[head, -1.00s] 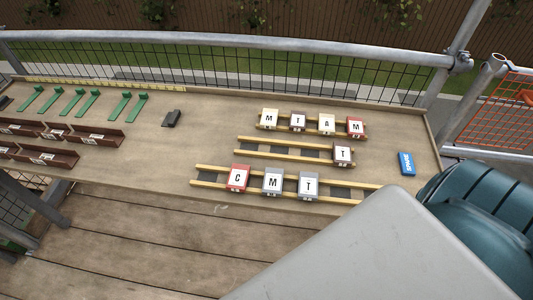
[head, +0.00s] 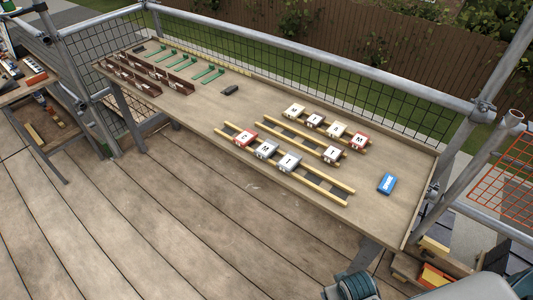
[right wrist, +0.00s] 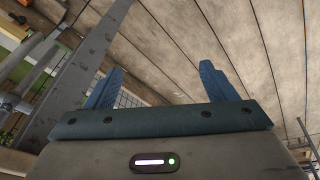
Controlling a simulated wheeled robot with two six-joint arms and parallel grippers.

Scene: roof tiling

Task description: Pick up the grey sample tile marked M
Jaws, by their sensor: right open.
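The grey tile marked M (head: 267,149) sits on the front wooden rack (head: 318,189) on the long bench. It stands between the red tile marked C (head: 245,136) and another grey tile marked T (head: 289,162). My right gripper shows in the right wrist view (right wrist: 160,84), with its two blue fingers spread apart and nothing between them. Floor boards lie beyond the fingers, and no tile shows in that view. My left gripper is not in view.
Racks behind hold a cream M tile (head: 294,110), a red M tile (head: 359,141) and a dark brown T tile (head: 332,154). A blue block (head: 387,183) lies at the bench's right. Brown holders (head: 145,84) stand at its left. A metal rail runs behind; open decking (head: 190,215) lies in front.

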